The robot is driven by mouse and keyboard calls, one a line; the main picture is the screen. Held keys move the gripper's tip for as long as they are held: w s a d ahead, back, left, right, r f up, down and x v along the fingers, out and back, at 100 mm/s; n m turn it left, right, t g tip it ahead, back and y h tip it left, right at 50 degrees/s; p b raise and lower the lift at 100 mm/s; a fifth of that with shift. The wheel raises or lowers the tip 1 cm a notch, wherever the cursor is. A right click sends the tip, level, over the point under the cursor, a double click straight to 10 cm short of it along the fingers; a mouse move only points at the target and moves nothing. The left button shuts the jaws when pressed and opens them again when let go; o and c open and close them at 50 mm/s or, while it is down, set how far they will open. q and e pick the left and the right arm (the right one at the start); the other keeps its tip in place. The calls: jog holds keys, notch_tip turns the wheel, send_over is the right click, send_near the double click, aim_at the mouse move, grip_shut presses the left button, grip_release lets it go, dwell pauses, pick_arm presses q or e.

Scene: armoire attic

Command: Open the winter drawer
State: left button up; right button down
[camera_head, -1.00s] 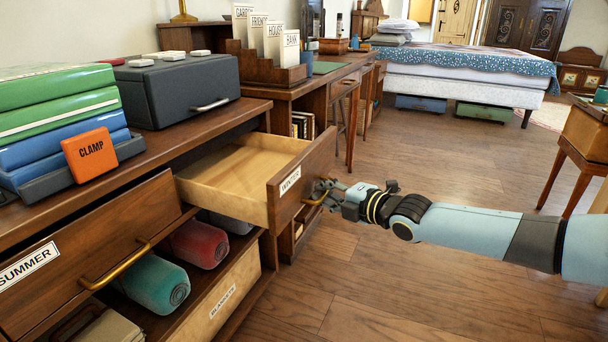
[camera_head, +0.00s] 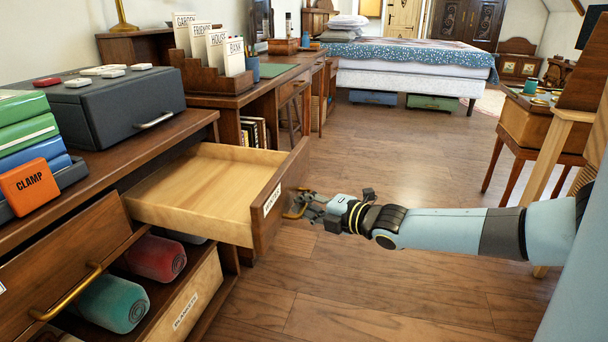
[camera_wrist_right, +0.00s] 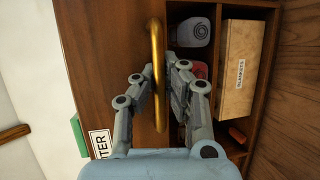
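The winter drawer (camera_head: 200,191) is pulled well out of the dresser, and its pale wooden inside looks empty. Its dark front bears a white label (camera_head: 272,200), partly readable in the wrist view (camera_wrist_right: 101,143). The brass handle (camera_wrist_right: 157,75) runs between the two fingers of my right gripper (camera_wrist_right: 159,66). The fingertips sit close on both sides of it and appear shut on it. In the head view my right gripper (camera_head: 302,205) is at the drawer front, arm reaching in from the right. My left gripper is not in view.
The neighbouring drawer (camera_head: 65,265) is at the left, with a brass handle. Rolled teal (camera_head: 113,302) and red (camera_head: 155,257) bundles lie on the shelf below. The floor before the drawer is clear.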

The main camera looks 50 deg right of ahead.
jog(key=shift+r, duration=0.1)
jog(key=c, duration=1.6)
grip_release()
jog(key=shift+c, duration=0.2)
jog(key=s+r, duration=0.2)
jog(key=s, duration=0.9)
jog(key=shift+s, duration=0.4)
jog(key=shift+r, duration=0.1)
